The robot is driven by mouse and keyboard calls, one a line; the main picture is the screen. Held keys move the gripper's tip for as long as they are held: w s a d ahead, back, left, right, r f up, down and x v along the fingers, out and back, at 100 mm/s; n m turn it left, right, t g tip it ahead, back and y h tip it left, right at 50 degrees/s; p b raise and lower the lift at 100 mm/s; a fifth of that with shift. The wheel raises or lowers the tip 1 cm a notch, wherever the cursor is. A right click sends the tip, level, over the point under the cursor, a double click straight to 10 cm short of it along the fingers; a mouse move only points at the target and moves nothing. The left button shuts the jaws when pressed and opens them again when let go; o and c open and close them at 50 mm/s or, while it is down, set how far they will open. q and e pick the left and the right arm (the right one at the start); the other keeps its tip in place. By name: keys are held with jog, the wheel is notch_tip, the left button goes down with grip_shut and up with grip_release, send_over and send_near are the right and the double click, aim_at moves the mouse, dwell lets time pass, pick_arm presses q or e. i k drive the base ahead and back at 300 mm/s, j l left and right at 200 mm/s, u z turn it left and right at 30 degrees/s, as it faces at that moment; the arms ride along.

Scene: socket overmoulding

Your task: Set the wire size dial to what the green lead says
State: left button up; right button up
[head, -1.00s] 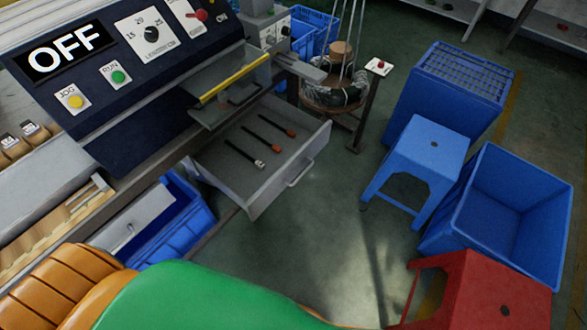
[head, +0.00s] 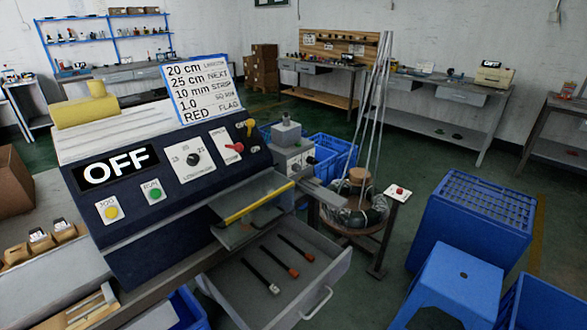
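The machine's dark blue panel (head: 150,200) shows OFF on its display (head: 115,168). A white plate carries a black dial (head: 193,159) marked 15, 20 and 25. A red knob (head: 237,147) sits on a plate to its right; its small lettering is hard to read. I cannot tell which control is the wire size dial. Three dark leads lie in the open drawer (head: 326,290): one with a pale end (head: 273,289), two with orange-red ends (head: 293,272) (head: 310,257). No green lead can be made out. Neither gripper is in view.
A card (head: 197,90) on the machine reads 20 cm, 25 cm NEXT, 10 mm STRIP, 1.0, RED FLAG. Yellow JOG (head: 111,212) and green RUN (head: 155,195) buttons are on the panel. A wire stand (head: 355,205), blue crate (head: 475,215) and blue stool (head: 455,275) stand right.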

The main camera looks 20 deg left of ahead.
aim_at(296, 168)
jog(key=j+u, duration=0.15)
jog(key=u, duration=0.7)
jog(key=i+l+z, duration=0.25)
jog(key=i+l, duration=0.15)
jog(key=l, duration=0.2)
jog(key=i+l+z, duration=0.2)
jog(key=i+l, duration=0.2)
jog(key=l, duration=0.1)
